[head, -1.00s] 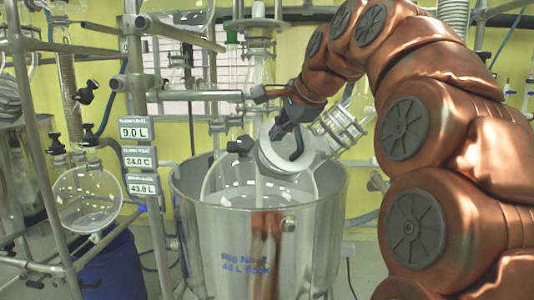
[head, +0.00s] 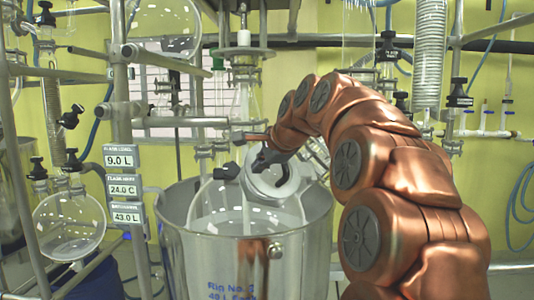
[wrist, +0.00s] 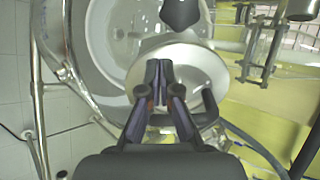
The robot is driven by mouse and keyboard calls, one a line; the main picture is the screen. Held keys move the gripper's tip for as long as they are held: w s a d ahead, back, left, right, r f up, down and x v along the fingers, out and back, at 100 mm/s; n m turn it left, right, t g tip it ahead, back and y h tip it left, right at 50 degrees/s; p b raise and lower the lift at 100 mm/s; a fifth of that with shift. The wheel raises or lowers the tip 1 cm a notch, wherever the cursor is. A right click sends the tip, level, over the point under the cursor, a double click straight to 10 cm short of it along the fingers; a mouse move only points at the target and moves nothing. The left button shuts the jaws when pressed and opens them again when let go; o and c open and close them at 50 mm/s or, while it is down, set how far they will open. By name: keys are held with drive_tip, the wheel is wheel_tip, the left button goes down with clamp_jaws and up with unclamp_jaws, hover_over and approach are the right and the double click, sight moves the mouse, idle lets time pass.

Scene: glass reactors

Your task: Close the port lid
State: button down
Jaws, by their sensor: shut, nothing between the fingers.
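The port lid (head: 285,186) is a round white disc at the top of the glass vessel (head: 215,205), its face turned towards the head camera. In the wrist view the white disc (wrist: 208,62) lies behind my fingertips. My gripper (head: 262,160) is shut and empty, in front of the disc's upper left part. In the wrist view my gripper (wrist: 159,65) points at the disc; I cannot tell whether it touches. A dark bent handle (wrist: 212,108) shows right of the fingers. My arm and fingers hide part of the lid and the port.
A steel pot (head: 240,255) surrounds the vessel. A dark knob (head: 228,172) is left of the lid. Metal frame posts and a round flask (head: 70,225) stand at left. Glass pipework (head: 245,65) rises behind the lid.

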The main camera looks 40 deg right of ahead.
drive_tip(key=shift+p+x, duration=0.45)
drive_tip(key=shift+x, duration=1.55)
drive_tip(key=shift+w+f, duration=0.1)
drive_tip(key=shift+w+f+h, duration=0.3)
drive_tip(key=shift+w+h, duration=0.15)
drive_tip(key=shift+h, duration=0.05)
drive_tip(key=shift+w+f+m+h, duration=0.3)
drive_tip(key=shift+w+f+m, duration=0.1)
drive_tip(key=shift+w+f, duration=0.9)
drive_tip(key=shift+r, duration=0.1)
drive_tip(key=shift+r, duration=0.1)
drive_tip(key=b, duration=0.1)
approach(246, 178)
drive_tip(key=shift+s+a+r, duration=1.05)
drive_tip(key=shift+s+r, duration=0.1)
drive_tip(key=shift+r, duration=0.1)
